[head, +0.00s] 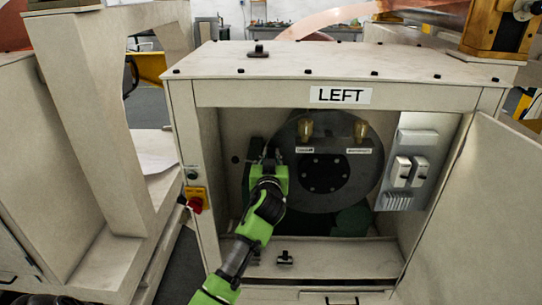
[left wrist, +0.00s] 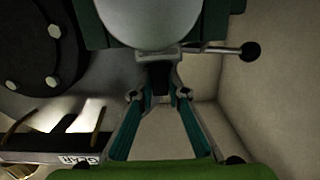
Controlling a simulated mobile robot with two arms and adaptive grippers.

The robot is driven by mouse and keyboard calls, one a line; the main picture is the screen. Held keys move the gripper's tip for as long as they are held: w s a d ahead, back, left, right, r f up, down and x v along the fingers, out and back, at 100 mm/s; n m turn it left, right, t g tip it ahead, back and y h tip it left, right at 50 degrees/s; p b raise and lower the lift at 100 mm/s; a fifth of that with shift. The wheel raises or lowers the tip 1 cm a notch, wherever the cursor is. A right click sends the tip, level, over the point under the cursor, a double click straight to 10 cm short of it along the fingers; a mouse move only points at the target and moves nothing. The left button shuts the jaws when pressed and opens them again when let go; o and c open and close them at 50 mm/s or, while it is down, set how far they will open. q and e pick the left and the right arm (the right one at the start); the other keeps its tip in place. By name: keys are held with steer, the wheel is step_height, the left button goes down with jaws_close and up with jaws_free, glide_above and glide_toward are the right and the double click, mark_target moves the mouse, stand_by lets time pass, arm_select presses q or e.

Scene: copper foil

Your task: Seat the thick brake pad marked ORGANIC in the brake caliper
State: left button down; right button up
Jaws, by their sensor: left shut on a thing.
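My left gripper (head: 268,170) reaches into the cabinet, at the left side of the big dark disc (head: 368,185). In the left wrist view its fingers (left wrist: 160,97) are closed on a small dark block (left wrist: 160,78). Most of the block is hidden and no marking is readable, so I cannot tell whether it is the ORGANIC brake pad. The green caliper (left wrist: 212,20) with a pale round cylinder is just above the block in that view; I cannot tell whether they touch. In the head view the gripper hides most of the caliper. My right gripper is out of view.
The cabinet (head: 205,72) is labelled LEFT, its door (head: 505,200) open to the right. A small black piece (head: 285,258) sits on the lower ledge. Another black piece (head: 258,50) is on top. A lever with black knob (left wrist: 250,50) sticks out beside the caliper. A red button (head: 196,204) is at left.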

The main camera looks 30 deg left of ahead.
arm_select(q)
steer(key=shift+f+b, duration=1.1)
steer(key=shift+f, duration=0.05)
steer(key=c, duration=1.9)
jaws_free()
steer(key=shift+f, duration=0.1)
steer(key=shift+s, duration=0.1)
steer(key=v, duration=1.2)
